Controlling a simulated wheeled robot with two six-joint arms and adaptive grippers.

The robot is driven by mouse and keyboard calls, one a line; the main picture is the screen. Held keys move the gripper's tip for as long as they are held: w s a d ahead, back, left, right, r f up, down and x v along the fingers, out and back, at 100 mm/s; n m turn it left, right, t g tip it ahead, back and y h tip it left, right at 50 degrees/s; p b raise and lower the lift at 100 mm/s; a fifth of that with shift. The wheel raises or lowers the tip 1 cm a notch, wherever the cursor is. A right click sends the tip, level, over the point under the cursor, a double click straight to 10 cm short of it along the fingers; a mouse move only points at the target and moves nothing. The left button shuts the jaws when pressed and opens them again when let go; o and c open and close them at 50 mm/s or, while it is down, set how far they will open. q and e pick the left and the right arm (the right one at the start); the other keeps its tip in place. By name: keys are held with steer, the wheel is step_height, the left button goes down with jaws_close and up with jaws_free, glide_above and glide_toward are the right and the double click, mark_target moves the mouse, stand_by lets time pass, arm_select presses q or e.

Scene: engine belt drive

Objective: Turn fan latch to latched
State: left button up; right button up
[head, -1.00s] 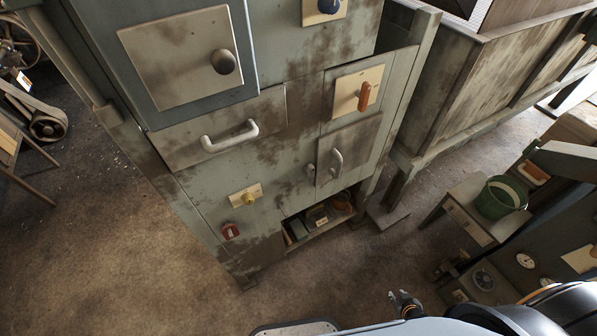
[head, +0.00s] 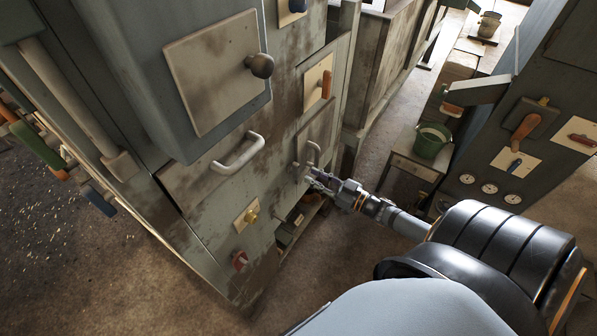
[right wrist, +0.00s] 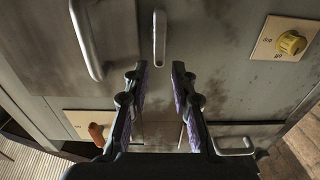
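The latch (right wrist: 159,38) is a slim grey lever on the cabinet front, standing upright in the right wrist view. The small door's curved handle (right wrist: 86,38) is to its left there. In the head view the door handle (head: 314,152) shows just above my right gripper (head: 314,182); the latch there is small and hard to make out beside the fingers. In the right wrist view my right gripper (right wrist: 156,88) is open and empty, its fingers apart, with the latch ahead between their lines and no contact visible. My left gripper is out of view.
A yellow knob (head: 251,215), a red switch (head: 240,261), a drawer handle (head: 238,153) and an orange lever (head: 326,84) sit on the same cabinet. A green bucket (head: 431,141) stands on a small table to the right. Open floor lies in front of the cabinet.

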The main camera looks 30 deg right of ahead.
mark_target(299, 169)
steer(key=x, duration=0.6)
steer(key=shift+b, duration=0.3)
jaws_close()
